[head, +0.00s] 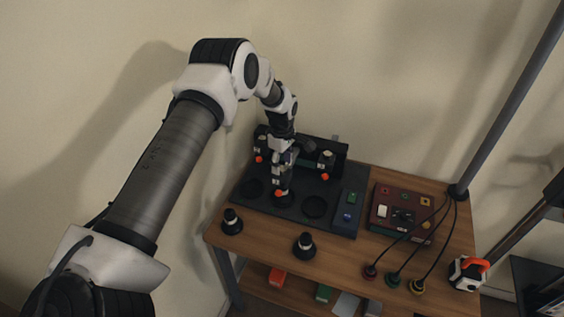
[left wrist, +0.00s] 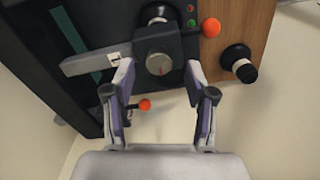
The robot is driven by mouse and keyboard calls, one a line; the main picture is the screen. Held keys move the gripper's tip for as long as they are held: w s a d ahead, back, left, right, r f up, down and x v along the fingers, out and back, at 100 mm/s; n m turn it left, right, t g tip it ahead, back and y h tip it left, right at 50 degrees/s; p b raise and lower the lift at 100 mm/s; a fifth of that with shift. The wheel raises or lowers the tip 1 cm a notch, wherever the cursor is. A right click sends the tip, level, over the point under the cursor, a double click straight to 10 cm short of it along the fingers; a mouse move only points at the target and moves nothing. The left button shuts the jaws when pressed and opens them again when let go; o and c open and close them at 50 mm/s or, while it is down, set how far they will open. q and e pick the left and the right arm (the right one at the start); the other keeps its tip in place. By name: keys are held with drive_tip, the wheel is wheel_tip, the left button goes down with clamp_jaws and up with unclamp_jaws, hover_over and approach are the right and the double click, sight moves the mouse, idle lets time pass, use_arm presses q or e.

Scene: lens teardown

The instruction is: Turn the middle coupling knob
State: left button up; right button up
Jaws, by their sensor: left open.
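A round grey knob (left wrist: 159,64) with a small red mark sits on a dark block in the left wrist view. My left gripper (left wrist: 158,78) is open, one finger on each side of the knob; I cannot tell whether they touch it. In the head view my left gripper (head: 281,168) reaches down over the middle of the dark fixture (head: 258,207), hiding the knob there. An orange ball (head: 281,193) shows just below the gripper. My right gripper is not in view.
Two black cylindrical pieces (head: 232,222) (head: 304,247) stand on the wooden table (head: 340,262) in front of the fixture. A dark red box (head: 385,211) with cables stands to the right. A white and orange device (head: 466,272) is at the right edge.

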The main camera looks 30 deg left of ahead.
use_arm(q)
drive_tip(key=shift+w+a+f, duration=0.1)
drive_tip(key=shift+f, duration=0.8)
drive_tip(key=shift+r, duration=0.1)
clamp_jaws()
drive_tip(key=shift+f+m+b, duration=0.2)
drive_tip(key=shift+m+b, duration=0.95)
drive_tip(key=shift+m, duration=0.45)
drive_tip(key=m+b, duration=0.2)
drive_tip(key=m, duration=0.3)
drive_tip(key=shift+b, duration=0.3)
drive_tip(key=m+b, duration=0.1)
drive_tip(key=m, duration=0.4)
drive_tip(key=shift+b, duration=0.3)
drive_tip(key=m, duration=0.2)
drive_tip(key=m+b, duration=0.1)
drive_tip(key=m, duration=0.1)
drive_tip(key=shift+d+r+m, duration=0.1)
drive_tip(key=shift+d+m, duration=0.1)
drive_tip(key=shift+m, duration=0.2)
